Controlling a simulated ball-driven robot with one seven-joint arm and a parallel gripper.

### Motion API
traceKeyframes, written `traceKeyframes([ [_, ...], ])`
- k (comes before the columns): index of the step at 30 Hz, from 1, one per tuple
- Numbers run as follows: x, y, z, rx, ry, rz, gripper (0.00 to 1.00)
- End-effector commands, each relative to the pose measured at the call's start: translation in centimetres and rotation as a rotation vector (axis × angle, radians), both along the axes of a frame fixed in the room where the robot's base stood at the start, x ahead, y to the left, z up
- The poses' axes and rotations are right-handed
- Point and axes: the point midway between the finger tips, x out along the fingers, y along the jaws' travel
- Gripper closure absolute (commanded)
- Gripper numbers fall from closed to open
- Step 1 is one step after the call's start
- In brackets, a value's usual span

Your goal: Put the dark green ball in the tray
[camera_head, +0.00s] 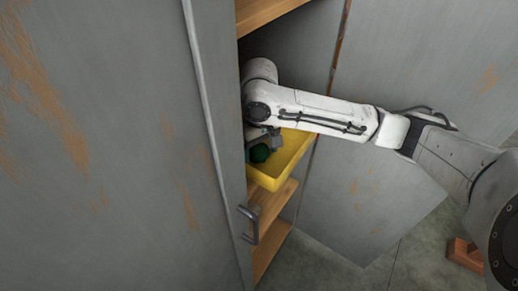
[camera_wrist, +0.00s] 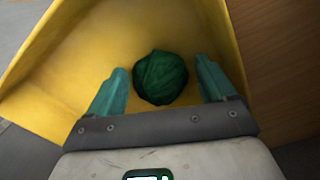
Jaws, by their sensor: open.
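The dark green ball (camera_wrist: 160,78) of wool lies inside the yellow tray (camera_wrist: 55,85), on its floor. In the wrist view it sits between the two teal fingers of my gripper (camera_wrist: 160,88), with a gap visible on the right side. My gripper is open. In the head view the ball (camera_head: 260,153) shows partly, below my gripper (camera_head: 265,140), inside the tray (camera_head: 290,163). The tray stands on a wooden shelf in a grey cabinet. The fingertips are hard to make out in the head view.
The cabinet's left door (camera_head: 110,150) with a dark handle (camera_head: 248,226) stands close to the left of the tray. The other door (camera_head: 370,190) stands open at right. Wooden shelves (camera_head: 268,14) lie above and below. A reddish-brown object (camera_head: 463,254) is on the floor.

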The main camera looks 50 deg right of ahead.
Motion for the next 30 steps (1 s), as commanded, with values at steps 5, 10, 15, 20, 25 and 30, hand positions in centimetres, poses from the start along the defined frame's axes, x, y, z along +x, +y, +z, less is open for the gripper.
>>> traceKeyframes([
  [5,0.1,0.0,1.1,0.0,-0.002,0.001,0.16],
  [10,0.1,0.0,3.9,0.0,-0.004,0.001,0.16],
  [15,0.1,0.1,6.4,0.0,-0.002,0.002,0.16],
  [20,0.0,0.0,7.6,0.0,0.0,0.0,0.16],
  [25,0.0,0.0,7.8,0.0,0.0,0.0,0.16],
  [30,0.0,0.0,7.8,0.0,0.0,0.0,0.16],
])
